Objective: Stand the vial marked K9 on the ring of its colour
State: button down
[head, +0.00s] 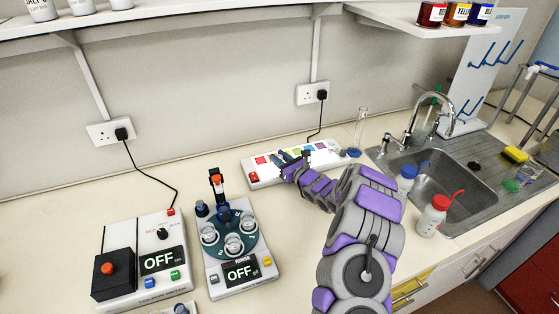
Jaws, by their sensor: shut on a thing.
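My gripper (288,158) is at the end of my purple and grey arm, over a white strip (262,177) with coloured squares at the back of the bench. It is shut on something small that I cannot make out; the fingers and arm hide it. Red, green and purple squares show on the strip, but part of it is covered by my gripper. I cannot read a K9 mark anywhere, and I cannot make out the coloured rings.
A device marked RINSE (264,284) with several clear cups stands left of my arm, beside a device marked OFF (142,238). A glass cylinder (360,126), a red-capped bottle (433,217) and a sink (455,170) are to the right.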

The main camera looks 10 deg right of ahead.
jog(key=c, duration=0.8)
grip_release()
jog(key=shift+c, duration=0.2)
